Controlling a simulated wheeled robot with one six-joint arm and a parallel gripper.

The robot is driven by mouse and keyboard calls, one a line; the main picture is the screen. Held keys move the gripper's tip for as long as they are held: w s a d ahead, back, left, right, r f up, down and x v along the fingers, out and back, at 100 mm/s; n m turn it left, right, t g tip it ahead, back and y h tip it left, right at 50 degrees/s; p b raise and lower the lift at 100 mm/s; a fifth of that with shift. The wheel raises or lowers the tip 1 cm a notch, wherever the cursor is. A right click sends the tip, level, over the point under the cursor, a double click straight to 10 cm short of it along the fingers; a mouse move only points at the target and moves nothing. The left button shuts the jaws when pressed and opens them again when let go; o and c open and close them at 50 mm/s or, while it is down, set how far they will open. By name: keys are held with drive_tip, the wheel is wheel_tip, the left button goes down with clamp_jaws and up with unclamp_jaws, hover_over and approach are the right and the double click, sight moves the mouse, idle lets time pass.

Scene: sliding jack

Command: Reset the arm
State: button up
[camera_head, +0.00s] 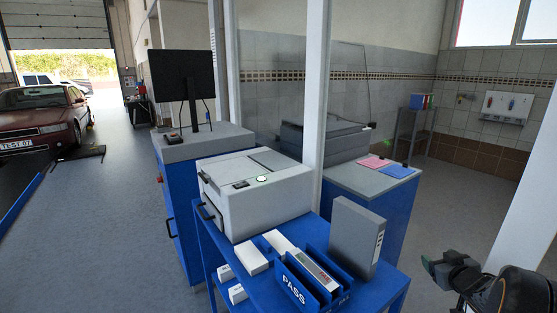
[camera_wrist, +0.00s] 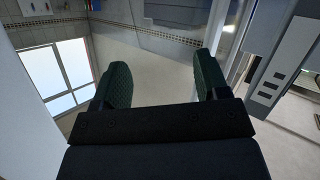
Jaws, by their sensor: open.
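My gripper (camera_head: 447,268) shows at the lower right of the head view, with my arm behind it at the bottom right corner. In the wrist view my gripper (camera_wrist: 165,82) has its two dark green pads spread wide apart.
The cart carries a white printer-like machine (camera_head: 258,192), small white boxes (camera_head: 252,258) and a blue PASS holder (camera_head: 296,285). A white post (camera_head: 316,90) rises behind. A blue cabinet (camera_head: 365,208) bears pink and blue papers. Open floor (camera_head: 445,200) lies to the right.

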drive_tip(key=s+a+f+m+g+h, duration=0.3)
drive_tip(key=s+a+m+g, duration=0.2)
drive_tip(key=s+a+g, duration=0.5)
drive_tip(key=s+a+r+n+y, duration=0.1)
drive_tip(key=s+a+r+y, duration=0.1)
drive_tip(key=a, duration=0.7)
drive_tip(key=s+a+r+n+y, duration=0.2)
drive_tip(key=s+a, duration=0.3)
drive_tip(key=a, duration=0.4)
drive_tip(key=shift+s+n+y, duration=0.3)
drive_tip(key=shift+y, duration=0.1)
drive_tip(key=shift+a+r, duration=0.1)
